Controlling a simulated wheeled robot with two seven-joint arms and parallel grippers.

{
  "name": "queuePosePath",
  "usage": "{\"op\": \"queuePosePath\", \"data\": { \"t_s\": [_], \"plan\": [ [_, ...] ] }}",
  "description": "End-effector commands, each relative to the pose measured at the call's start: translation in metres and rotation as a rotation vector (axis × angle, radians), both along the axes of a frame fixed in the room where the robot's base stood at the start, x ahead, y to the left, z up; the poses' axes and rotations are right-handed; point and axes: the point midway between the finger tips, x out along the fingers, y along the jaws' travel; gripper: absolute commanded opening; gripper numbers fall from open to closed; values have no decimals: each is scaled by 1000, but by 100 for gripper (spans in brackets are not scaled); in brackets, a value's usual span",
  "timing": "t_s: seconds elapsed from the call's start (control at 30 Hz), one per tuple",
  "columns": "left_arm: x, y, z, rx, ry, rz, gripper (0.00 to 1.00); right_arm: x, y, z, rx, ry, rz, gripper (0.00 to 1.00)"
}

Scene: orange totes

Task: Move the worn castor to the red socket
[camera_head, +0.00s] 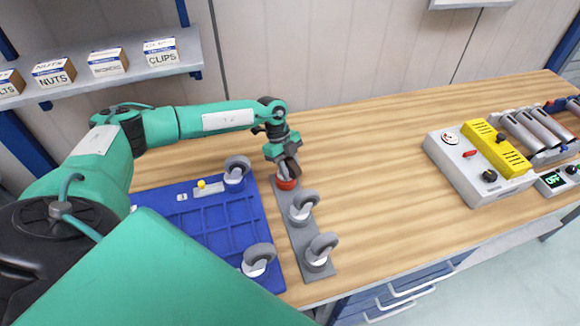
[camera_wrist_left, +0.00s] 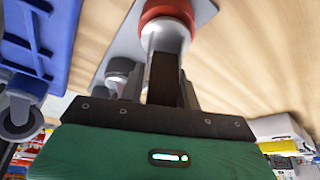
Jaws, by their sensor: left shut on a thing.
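The worn castor (camera_head: 292,169) has a dark brown wheel and a grey fork. My left gripper (camera_head: 284,160) is shut on it from above. The castor is upright at the red socket (camera_head: 286,184), at the far end of a grey plate (camera_head: 292,228). In the left wrist view, the dark wheel (camera_wrist_left: 163,78) is between the fingers, and the fork's base meets the red socket ring (camera_wrist_left: 166,11). I cannot tell whether it is fully seated. My right gripper is not in view.
Two grey castors (camera_head: 303,207) (camera_head: 320,250) stand on the same plate, nearer me. A blue tray (camera_head: 215,232) lies to the left, with two more castors (camera_head: 237,172) (camera_head: 258,258). A control box (camera_head: 470,170) stands at right. The bench between is clear.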

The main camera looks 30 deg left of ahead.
Motion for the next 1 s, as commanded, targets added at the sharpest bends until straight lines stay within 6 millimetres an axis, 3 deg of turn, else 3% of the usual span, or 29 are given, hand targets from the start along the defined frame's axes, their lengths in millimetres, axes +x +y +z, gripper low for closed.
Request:
{"op": "queuePosePath", "data": {
  "t_s": [0.77, 0.8, 0.9, 1.0],
  "plan": [
    [1, 0, -4, -1, -2, 0, 0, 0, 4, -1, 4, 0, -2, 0],
    [1, 0, -4, -1, -2, 0, 38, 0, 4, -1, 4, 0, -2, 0],
    [1, 0, -4, -1, -2, 0, 58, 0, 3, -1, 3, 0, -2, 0],
    [0, 0, -4, 0, -1, 0, 58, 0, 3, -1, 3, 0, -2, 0]
  ]
}}
